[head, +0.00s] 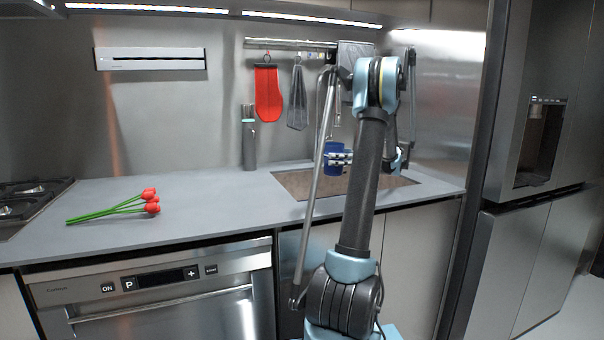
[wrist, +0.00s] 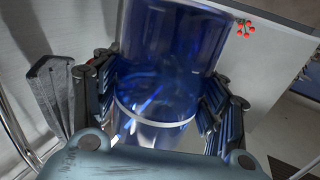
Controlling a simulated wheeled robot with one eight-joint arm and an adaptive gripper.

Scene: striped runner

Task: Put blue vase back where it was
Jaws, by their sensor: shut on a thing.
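The blue vase (head: 333,158) is a glossy, see-through blue cylinder. In the head view my gripper (head: 340,158) shows beside the vase, behind my arm link.
A dark grey bottle (head: 248,140) stands at the wall. A red mitt (head: 268,95) hangs from the rail. The counter's middle is clear. The fridge (head: 530,150) stands right.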

